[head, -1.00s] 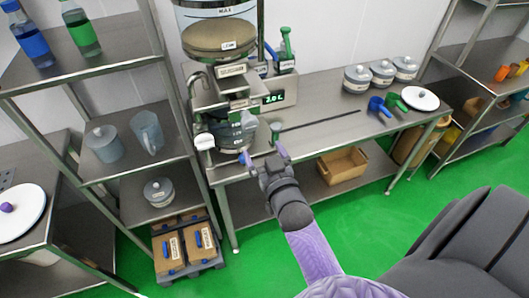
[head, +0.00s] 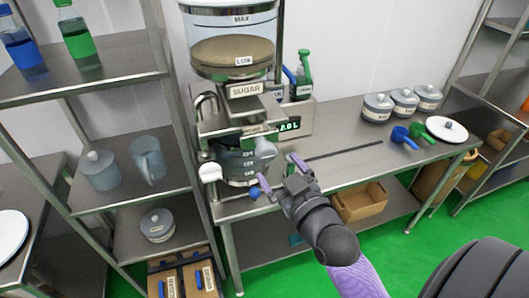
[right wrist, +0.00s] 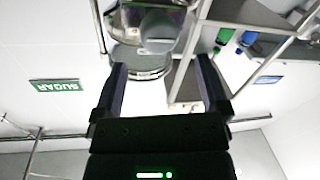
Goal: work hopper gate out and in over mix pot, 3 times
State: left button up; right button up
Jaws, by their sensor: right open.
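The clear sugar hopper (head: 234,22) stands above the bench, with its brown contents at the LOW mark. Under its SUGAR label is the metal gate housing (head: 232,117). A grey rounded handle (head: 264,149) sticks out at the front; I cannot tell how far out the gate is. The mix pot (head: 238,171), with level marks, stands below the housing. My right gripper (head: 281,174) is open and empty, in front of and slightly below the handle. In the right wrist view the handle (right wrist: 158,28) lies beyond the open fingers (right wrist: 160,68), apart from them. My left gripper is not in view.
A shelf rack (head: 145,190) stands close on the left. The bench (head: 345,135) right of the pot is mostly clear.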

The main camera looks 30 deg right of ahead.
aim_at(269, 155)
jog(key=w, duration=0.6)
jog(key=shift+w+d, duration=0.15)
jog(key=shift+d, duration=0.2)
grip_shut()
